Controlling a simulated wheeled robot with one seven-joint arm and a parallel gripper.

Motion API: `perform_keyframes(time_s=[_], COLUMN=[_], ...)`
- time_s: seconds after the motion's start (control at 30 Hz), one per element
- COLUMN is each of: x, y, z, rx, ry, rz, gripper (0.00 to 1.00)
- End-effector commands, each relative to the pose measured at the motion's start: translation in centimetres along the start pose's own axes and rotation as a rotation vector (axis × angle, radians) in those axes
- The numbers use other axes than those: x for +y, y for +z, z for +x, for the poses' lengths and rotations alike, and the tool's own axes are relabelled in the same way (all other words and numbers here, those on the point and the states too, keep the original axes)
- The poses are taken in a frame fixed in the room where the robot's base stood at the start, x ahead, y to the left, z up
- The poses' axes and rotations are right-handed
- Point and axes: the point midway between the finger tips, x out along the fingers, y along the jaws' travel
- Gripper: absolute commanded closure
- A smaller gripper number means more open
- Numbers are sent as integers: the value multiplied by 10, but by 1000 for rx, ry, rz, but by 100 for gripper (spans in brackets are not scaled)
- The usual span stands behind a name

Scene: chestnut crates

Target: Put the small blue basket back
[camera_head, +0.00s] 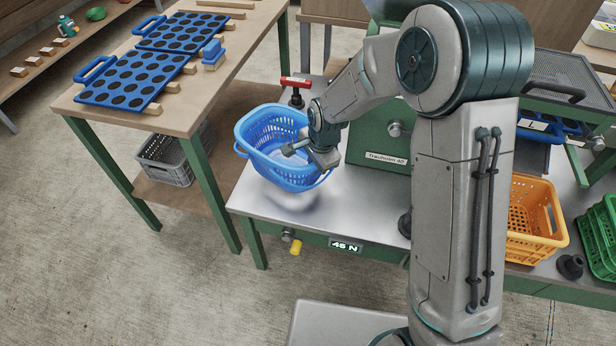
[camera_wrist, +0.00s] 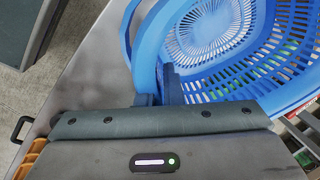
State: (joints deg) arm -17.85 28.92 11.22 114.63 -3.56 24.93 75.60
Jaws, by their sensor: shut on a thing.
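The small blue basket (camera_head: 275,133) is in my gripper, above the left part of the metal-topped machine table. It is tilted, with its open side toward the camera, and looks empty. My gripper (camera_head: 318,158) is at the basket's right side and is shut on its rim. In the wrist view the basket (camera_wrist: 215,50) fills the upper right. The gripper's fingers (camera_wrist: 165,85) meet the basket's edge beside its handle. A reflection or shadow of the basket shows on the metal top below, so the basket appears clear of it.
A wooden table (camera_head: 235,50) at the left bears blue perforated trays (camera_head: 130,80). A grey basket (camera_head: 168,158) sits on its lower shelf. A red-handled clamp (camera_head: 296,88) stands behind the blue basket. An orange crate (camera_head: 535,215) and a green crate (camera_head: 600,235) are at the right.

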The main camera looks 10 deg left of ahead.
Motion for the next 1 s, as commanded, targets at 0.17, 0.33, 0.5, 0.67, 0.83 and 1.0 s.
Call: perform_keyframes(time_s=[0.17,0.33,0.5,0.67,0.83,1.0], x=[4,8,12,11,12,13], y=[-1,-1,-2,-2,-2,-2], z=[18,36,54,53,58,56], rx=[1,0,1,2,2,1], ry=[-2,0,-2,-3,-3,-1], rz=[3,3,3,4,5,5], gripper=[100,100,100,100,100,71])
